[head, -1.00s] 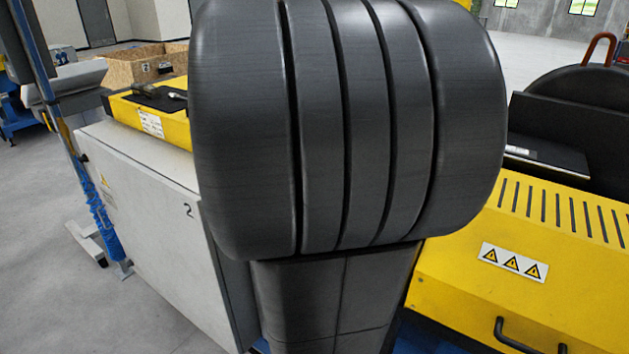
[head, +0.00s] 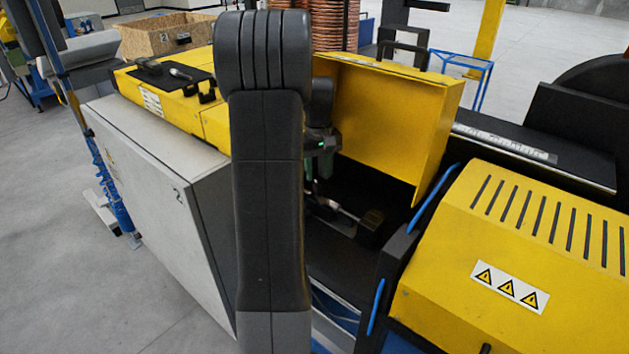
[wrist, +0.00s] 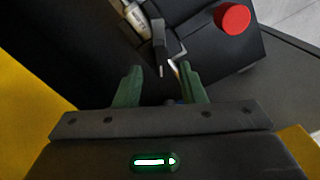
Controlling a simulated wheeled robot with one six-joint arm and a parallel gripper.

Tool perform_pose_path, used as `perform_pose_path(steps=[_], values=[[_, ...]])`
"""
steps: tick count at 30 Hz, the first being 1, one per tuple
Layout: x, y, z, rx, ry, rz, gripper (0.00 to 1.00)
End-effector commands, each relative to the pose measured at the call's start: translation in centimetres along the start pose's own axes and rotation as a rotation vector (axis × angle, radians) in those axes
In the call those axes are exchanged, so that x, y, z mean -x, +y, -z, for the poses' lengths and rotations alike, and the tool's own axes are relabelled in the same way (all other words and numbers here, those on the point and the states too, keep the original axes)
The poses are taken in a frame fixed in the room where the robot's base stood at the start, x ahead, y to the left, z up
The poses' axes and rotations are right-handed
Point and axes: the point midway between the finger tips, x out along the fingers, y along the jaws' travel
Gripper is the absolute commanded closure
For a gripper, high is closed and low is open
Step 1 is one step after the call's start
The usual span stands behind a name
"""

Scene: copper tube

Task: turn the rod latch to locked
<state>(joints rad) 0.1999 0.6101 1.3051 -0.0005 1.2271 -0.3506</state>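In the head view my gripper (head: 318,178) hangs inside the dark bay of the yellow machine, partly hidden by my arm. In the wrist view its two green fingers (wrist: 161,68) are apart, with no object clearly held. A dark upright lever with a pale metal edge (wrist: 159,42) stands just beyond the fingertips, roughly in line with the gap; it looks like part of the rod latch. A silvery cylinder (wrist: 131,17) lies beyond it. In the head view a silver rod (head: 338,210) runs toward a black block (head: 371,229). I cannot tell the latch's position.
A red round knob (wrist: 233,19) sits on a black housing right of the fingers. A raised yellow cover (head: 385,120) stands behind the bay. A slotted yellow housing (head: 530,235) is at right, a grey cabinet (head: 160,180) at left. Copper coils (head: 330,25) stand behind.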

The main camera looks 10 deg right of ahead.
Motion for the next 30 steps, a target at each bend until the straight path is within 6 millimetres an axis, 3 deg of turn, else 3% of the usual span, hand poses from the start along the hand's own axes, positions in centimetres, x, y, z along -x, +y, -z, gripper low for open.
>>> perform_pose_path(steps=[3, 9, 19, 25, 30], values=[[-2.0, -0.1, -0.1, 0.0, -0.003, 0.001, 0.64], [-4.1, -0.1, 0.0, -0.001, -0.001, 0.001, 0.64], [-4.6, -0.1, 0.0, -0.001, 0.001, 0.0, 0.64], [-4.6, -0.1, 0.0, -0.001, 0.001, 0.0, 1.0], [-4.5, -0.1, 0.0, 0.001, 0.001, 0.0, 1.0]])
